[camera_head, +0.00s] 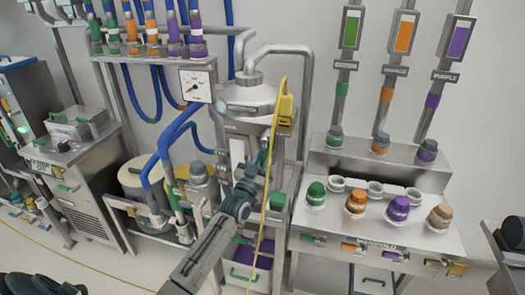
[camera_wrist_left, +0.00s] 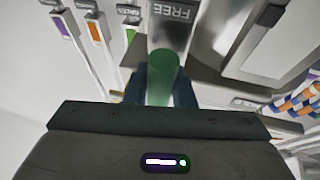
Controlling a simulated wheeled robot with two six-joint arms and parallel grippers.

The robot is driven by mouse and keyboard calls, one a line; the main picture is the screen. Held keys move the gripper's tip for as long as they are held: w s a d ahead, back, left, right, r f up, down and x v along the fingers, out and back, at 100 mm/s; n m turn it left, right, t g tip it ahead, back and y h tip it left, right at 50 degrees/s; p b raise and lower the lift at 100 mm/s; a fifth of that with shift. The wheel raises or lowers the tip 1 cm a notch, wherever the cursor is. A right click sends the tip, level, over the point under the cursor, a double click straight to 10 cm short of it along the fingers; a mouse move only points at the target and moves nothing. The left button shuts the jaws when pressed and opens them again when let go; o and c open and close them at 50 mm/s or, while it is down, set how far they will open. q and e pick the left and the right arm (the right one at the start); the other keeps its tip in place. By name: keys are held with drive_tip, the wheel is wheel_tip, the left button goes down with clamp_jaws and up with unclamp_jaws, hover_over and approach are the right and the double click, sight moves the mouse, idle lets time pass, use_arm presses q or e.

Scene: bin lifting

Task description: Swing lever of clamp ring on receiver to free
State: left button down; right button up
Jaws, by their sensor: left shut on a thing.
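The receiver (camera_head: 250,97) is a metal vessel with a domed top in the middle of the head view. My left arm reaches up to its front, and my left gripper (camera_head: 258,165) is there. In the left wrist view the gripper is shut on a green lever handle (camera_wrist_left: 163,80), with a dark finger on each side. A FREE label (camera_wrist_left: 173,12) shows just beyond the handle's far end. In the head view my gripper hides the lever, and I cannot make out the clamp ring clearly. My right gripper is not in view.
A yellow cable (camera_head: 263,225) hangs close beside my left arm from a yellow box (camera_head: 286,106). A manifold bench (camera_head: 400,238) with coloured caps stands to the right. Blue hoses (camera_head: 160,150) and a cabinet (camera_head: 90,185) stand to the left. A grey bin (camera_head: 240,272) sits below.

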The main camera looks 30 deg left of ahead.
use_arm(q)
drive_tip(key=shift+d+n+p, duration=0.15)
drive_tip(key=shift+n+p, duration=0.2)
drive_tip(key=shift+n, duration=0.05)
drive_tip(key=shift+y, duration=0.4)
drive_tip(key=c, duration=1.2)
unclamp_jaws()
drive_tip(key=shift+c, duration=0.2)
drive_tip(key=b+v, duration=0.1)
drive_tip(key=v, duration=0.9)
drive_tip(key=shift+s+f, duration=0.25)
drive_tip(key=shift+s, duration=0.1)
